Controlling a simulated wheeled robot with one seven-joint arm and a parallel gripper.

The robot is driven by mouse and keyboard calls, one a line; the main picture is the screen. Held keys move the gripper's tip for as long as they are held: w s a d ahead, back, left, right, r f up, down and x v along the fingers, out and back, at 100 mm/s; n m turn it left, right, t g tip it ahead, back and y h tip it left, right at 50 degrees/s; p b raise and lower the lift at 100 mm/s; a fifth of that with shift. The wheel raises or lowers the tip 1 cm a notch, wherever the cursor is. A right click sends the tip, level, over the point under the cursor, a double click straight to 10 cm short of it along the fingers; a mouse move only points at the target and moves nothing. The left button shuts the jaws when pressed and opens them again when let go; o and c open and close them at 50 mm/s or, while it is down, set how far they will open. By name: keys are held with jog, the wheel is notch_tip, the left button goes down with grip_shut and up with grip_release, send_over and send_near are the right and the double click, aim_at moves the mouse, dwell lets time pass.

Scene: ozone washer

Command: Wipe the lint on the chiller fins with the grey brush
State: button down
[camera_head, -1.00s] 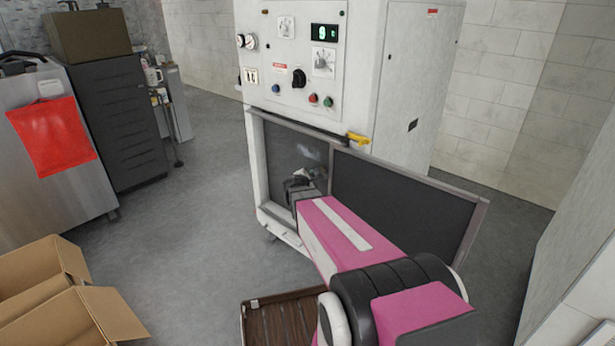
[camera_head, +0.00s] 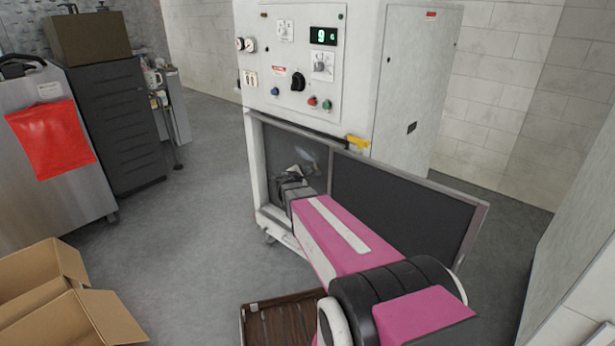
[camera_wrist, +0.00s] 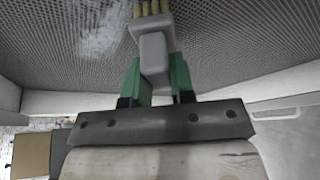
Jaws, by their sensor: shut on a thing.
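The grey brush (camera_wrist: 152,48) is clamped between the green fingers of my gripper (camera_wrist: 156,75) in the wrist view. Its tan bristles point up the picture, against or close to the chiller fins (camera_wrist: 235,35); contact is unclear. A pale patch of lint (camera_wrist: 98,32) lies on the fins to the left of the brush. In the head view my gripper (camera_head: 291,183) is in the machine's low opening, in front of the fins (camera_head: 280,150). A whitish lint patch (camera_head: 308,158) shows just above it. The brush is hard to make out there.
The machine's dark hinged panel (camera_head: 395,205) stands open to the right of the opening, close beside my arm. A yellow handle (camera_head: 358,141) sits above it.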

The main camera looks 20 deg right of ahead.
jog(key=shift+w+a, duration=2.8)
jog(key=shift+w, duration=1.75)
jog(key=shift+s+d+r, duration=0.5)
jog(key=shift+s+d, duration=0.8)
jog(key=shift+s, duration=0.7)
jog(key=shift+s+d+r, duration=0.55)
jog(key=shift+s+d, duration=0.7)
jog(key=shift+s, duration=0.7)
jog(key=shift+s+d+r, duration=0.5)
jog(key=shift+s+d, duration=0.8)
jog(key=shift+s, duration=0.7)
jog(key=w+a, duration=0.6)
jog(key=w, duration=0.3)
